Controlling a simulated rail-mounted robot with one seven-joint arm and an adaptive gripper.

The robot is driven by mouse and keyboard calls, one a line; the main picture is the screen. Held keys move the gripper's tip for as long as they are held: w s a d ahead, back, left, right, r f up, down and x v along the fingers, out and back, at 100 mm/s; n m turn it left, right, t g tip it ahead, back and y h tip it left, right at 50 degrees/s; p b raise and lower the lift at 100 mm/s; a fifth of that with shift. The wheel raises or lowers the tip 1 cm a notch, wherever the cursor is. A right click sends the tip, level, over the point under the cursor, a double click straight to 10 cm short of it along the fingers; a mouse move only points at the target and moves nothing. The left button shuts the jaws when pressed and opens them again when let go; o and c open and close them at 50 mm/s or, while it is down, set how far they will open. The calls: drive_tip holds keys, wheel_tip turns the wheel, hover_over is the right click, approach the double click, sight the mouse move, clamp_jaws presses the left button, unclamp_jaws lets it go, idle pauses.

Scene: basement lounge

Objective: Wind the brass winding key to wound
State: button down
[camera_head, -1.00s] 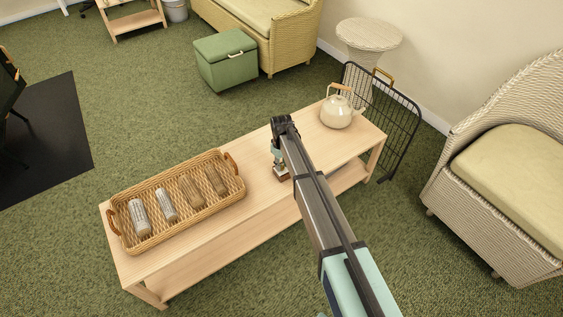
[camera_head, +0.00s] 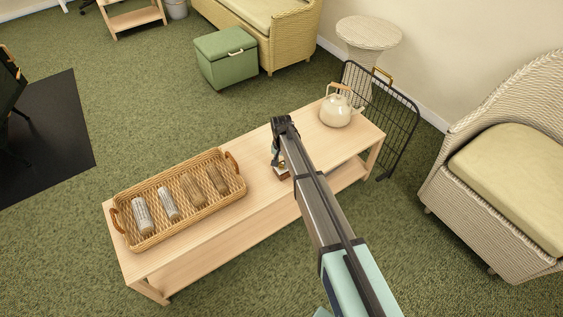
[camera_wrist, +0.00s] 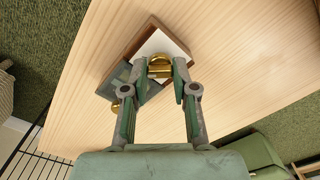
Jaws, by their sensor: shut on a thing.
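The brass winding key (camera_wrist: 160,66) is in the wrist view, between the fingertips of my gripper (camera_wrist: 160,73). My gripper is shut on it, with a finger at either side. The key sits over a small box with a brown wooden rim (camera_wrist: 178,45) and a pale face, which stands on the wooden table. A second small brass part (camera_wrist: 116,106) shows at the box's left side, partly behind a finger. In the head view my arm hides most of the box (camera_head: 281,172) and all of the key.
The low wooden table (camera_head: 210,235) bears a wicker tray (camera_head: 140,242) with several rolled items on the left and a cream teapot (camera_head: 336,111) on the right. A black wire rack (camera_head: 402,125) stands at the table's right end. Bare tabletop lies around the box.

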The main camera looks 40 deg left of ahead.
sight(281, 164)
drive_tip(key=shift+m, duration=1.3)
drive_tip(key=shift+f, duration=0.1)
drive_tip(key=c, duration=0.9)
unclamp_jaws()
wheel_tip(281, 164, up, 12)
